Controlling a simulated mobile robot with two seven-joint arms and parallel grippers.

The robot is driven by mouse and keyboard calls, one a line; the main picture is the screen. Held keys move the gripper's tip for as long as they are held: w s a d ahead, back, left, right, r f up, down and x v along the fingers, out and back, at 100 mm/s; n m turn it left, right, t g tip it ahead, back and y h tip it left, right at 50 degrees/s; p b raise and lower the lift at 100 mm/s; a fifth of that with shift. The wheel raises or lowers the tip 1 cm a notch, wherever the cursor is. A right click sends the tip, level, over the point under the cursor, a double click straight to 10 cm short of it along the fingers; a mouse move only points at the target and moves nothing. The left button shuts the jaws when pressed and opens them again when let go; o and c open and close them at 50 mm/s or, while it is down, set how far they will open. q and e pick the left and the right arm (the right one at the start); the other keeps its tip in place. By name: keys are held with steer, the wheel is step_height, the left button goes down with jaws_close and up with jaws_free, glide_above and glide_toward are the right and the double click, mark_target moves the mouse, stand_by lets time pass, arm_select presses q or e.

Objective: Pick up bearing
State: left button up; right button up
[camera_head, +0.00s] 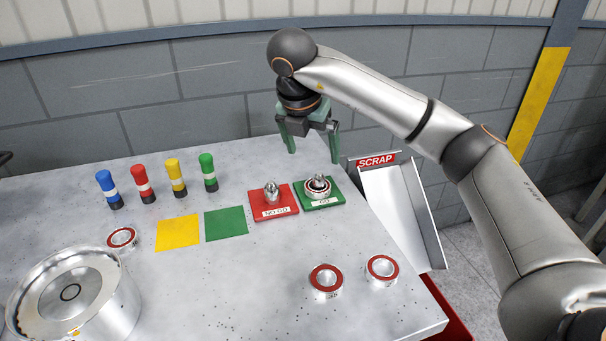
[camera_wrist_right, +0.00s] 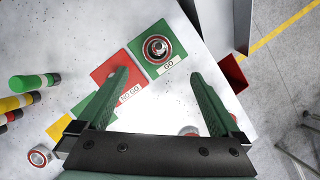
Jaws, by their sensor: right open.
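One bearing (camera_head: 317,191) sits around the metal post of the green GO plate (camera_head: 334,200); it also shows in the right wrist view (camera_wrist_right: 157,48). Two red-sealed bearings, one at front centre (camera_head: 326,281) and one to its right (camera_head: 382,270), lie on the table. Another bearing (camera_head: 122,238) lies at the left, beside a metal housing. My right gripper (camera_head: 313,154) is open and empty, above and behind the GO plate. Its two green fingers also show spread in the right wrist view (camera_wrist_right: 160,76). My left gripper is not seen.
A red NO GO plate (camera_head: 260,210) with a bare post adjoins the GO plate. Yellow (camera_head: 177,233) and green (camera_head: 226,224) squares lie left of it. Several coloured cylinders stand behind. The round housing (camera_head: 110,300) fills the front left. A SCRAP chute (camera_head: 395,215) is off the right edge.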

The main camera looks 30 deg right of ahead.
mark_target(316, 181)
steer(key=x, duration=0.6)
steer(key=shift+d+f, duration=0.15)
steer(key=shift+f, duration=0.2)
steer(key=x, duration=0.5)
steer(key=shift+w+f+p, duration=0.3)
steer(key=shift+w+p, duration=0.05)
steer(key=shift+p, duration=0.05)
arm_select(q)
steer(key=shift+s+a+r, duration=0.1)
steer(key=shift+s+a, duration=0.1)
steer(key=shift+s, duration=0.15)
